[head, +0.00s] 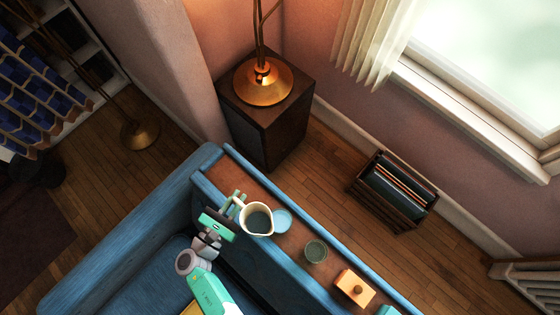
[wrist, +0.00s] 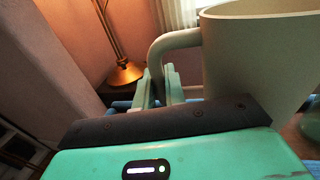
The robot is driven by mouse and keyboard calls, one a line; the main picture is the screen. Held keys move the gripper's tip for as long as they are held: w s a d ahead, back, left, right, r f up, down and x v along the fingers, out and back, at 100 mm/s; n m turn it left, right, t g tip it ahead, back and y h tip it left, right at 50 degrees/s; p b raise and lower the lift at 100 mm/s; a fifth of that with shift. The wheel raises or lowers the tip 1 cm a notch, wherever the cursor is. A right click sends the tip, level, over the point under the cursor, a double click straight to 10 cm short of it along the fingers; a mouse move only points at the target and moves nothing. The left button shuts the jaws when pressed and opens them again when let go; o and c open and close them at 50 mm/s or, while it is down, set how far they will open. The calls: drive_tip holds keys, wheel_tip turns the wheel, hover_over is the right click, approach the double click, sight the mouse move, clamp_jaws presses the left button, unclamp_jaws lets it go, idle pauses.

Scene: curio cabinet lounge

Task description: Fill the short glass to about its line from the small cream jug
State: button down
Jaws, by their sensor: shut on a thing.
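The small cream jug (head: 256,219) is at the left part of the narrow wooden ledge behind the blue sofa. Its inside looks dark grey-blue; I cannot tell the liquid level. My gripper (head: 235,204) is shut on the jug's handle from the left. In the wrist view the jug (wrist: 262,55) looks about upright, with its handle (wrist: 181,41) between my fingers (wrist: 160,86). I cannot tell whether its base touches the ledge. The short glass (head: 316,251), greenish and clear, stands on the ledge right of the jug, apart from it. Its line cannot be made out.
A light blue disc (head: 283,221) lies between jug and glass, partly hidden by the jug. An orange box with a round knob (head: 354,288) is right of the glass. A brass lamp (head: 263,81) stands behind.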

drive_tip(key=shift+s+d+p, duration=0.25)
drive_tip(key=shift+s+p, duration=0.1)
drive_tip(key=shift+s, duration=0.4)
drive_tip(key=shift+s+d+p, duration=0.2)
drive_tip(key=shift+s+p, duration=0.1)
drive_tip(key=shift+s, duration=0.5)
drive_tip(key=shift+s+d+p, duration=0.25)
drive_tip(key=shift+s+p, duration=0.1)
drive_tip(key=shift+s, duration=0.4)
